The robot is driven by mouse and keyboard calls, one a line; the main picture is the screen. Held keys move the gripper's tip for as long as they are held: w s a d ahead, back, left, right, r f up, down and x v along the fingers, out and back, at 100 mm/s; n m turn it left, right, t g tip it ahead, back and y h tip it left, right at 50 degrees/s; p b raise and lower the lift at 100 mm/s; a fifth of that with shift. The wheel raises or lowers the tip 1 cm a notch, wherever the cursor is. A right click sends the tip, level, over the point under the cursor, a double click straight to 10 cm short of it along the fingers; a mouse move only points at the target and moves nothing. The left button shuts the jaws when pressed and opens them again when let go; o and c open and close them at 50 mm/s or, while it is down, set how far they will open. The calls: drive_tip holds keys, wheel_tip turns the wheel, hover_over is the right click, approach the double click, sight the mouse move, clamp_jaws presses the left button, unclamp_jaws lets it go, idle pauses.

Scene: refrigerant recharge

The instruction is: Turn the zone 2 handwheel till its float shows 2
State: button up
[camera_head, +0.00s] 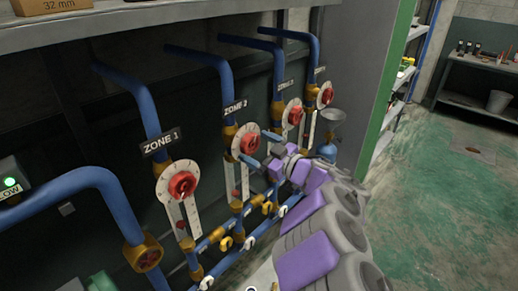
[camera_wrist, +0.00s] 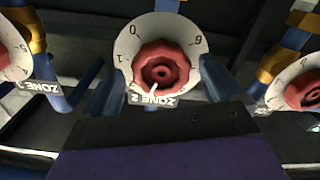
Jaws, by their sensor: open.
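The zone 2 handwheel (camera_wrist: 160,68) is a red knob on a white numbered dial (camera_wrist: 160,22), upside down in the wrist view. Its white pointer mark (camera_wrist: 153,88) is at the knob's lower side, near the ZONE 2 label (camera_wrist: 153,99). My gripper (camera_head: 259,148) is open in front of this wheel, which also shows in the head view (camera_head: 248,144). In the wrist view its blue fingers stand either side of the knob; I cannot tell whether they touch it. The zone 2 float (camera_head: 236,194) is a small red spot in the gauge below; its reading is too small to tell.
The zone 1 handwheel (camera_head: 182,185) is to the left, with two more wheels (camera_head: 294,114) (camera_head: 326,96) to the right. Blue pipes and yellow valves (camera_head: 225,243) run below. A shelf (camera_head: 170,25) overhangs the panel. The green floor (camera_head: 450,200) at right is open.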

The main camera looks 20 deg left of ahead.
drive_tip(key=p+v, duration=0.2)
drive_tip(key=v, duration=0.4)
drive_tip(key=shift+d, duration=0.4)
drive_tip(key=shift+s, duration=0.15)
